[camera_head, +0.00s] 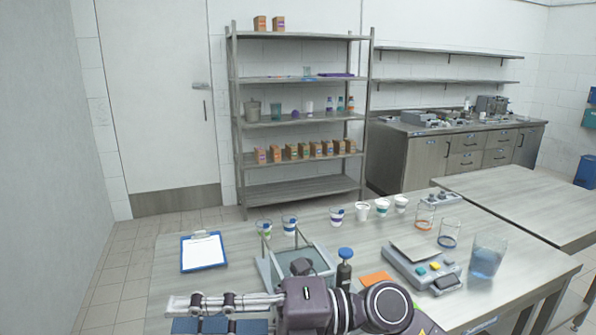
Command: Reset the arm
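My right arm (318,303) reaches in low at the front of the near table (330,235). Its gripper (188,312) points left, with pale metal links and blue pads at the bottom edge of the picture. The picture cuts the gripper off below, so I cannot tell whether its fingers are open or shut. No object shows clearly in it. My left gripper is not in view.
A framed grey stand (310,262), a blue-topped bottle (344,268) and an orange square (377,281) are just beyond the arm. A clipboard (203,251) lies left.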

